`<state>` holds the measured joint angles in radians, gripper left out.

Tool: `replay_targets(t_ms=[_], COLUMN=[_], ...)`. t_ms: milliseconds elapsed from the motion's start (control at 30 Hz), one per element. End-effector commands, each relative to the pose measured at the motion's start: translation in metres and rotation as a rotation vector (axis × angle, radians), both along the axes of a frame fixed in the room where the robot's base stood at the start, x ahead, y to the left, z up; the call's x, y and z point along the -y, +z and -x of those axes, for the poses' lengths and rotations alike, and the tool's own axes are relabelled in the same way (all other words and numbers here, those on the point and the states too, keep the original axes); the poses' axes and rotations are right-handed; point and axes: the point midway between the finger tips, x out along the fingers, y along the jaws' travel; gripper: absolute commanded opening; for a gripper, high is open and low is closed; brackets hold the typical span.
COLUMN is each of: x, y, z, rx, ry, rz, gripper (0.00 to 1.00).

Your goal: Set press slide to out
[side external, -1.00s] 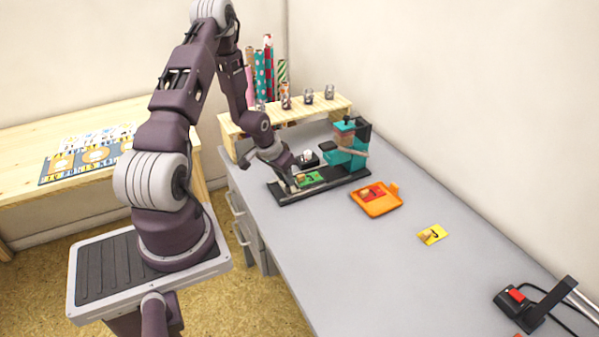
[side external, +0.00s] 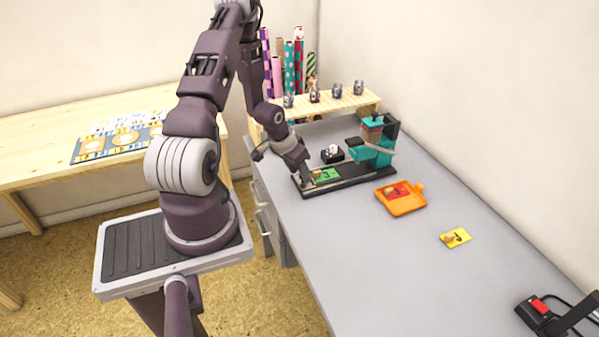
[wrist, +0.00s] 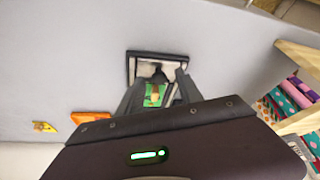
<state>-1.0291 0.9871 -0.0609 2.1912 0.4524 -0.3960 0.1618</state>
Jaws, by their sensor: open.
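The teal press (side external: 376,150) stands at the far right end of its long black base (side external: 350,184) on the grey desk. A green card (side external: 326,174) lies on the slide at the base's left end, away from the press head. My gripper (side external: 309,181) is down at that left end, beside the card. In the wrist view the open fingers of my gripper (wrist: 163,92) stand either side of part of the green card (wrist: 153,96). A dark-rimmed part with a pale inside (wrist: 143,68) lies just beyond them. Contact with the slide is hidden.
A small black box (side external: 331,156) stands behind the base. A wooden shelf (side external: 350,104) with several jars is at the back.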

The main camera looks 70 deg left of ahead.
Motion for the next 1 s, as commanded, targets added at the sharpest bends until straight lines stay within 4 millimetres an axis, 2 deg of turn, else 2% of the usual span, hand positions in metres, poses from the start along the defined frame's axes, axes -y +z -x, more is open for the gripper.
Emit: replay_targets(t_ms=[200, 300, 767, 833, 867, 933, 967, 1000], x=[0.005, 0.007, 0.009, 0.01, 0.012, 0.023, 0.031, 0.047], y=[0.042, 0.055, 0.059, 0.066, 0.073, 0.104, 0.123, 0.151], z=[0.016, 0.021, 0.023, 0.02, 0.017, 0.007, 0.001, -0.005], rx=[0.003, 0.002, -0.001, -0.005, -0.013, -0.036, -0.048, -0.06], ry=[0.003, 0.003, 0.001, -0.007, -0.017, -0.05, -0.068, -0.09], rz=[-0.004, -0.003, 0.0, -0.013, -0.023, -0.072, -0.098, -0.131], gripper=[0.43, 0.43, 0.43, 0.43, 0.43, 0.43, 0.43, 0.43])
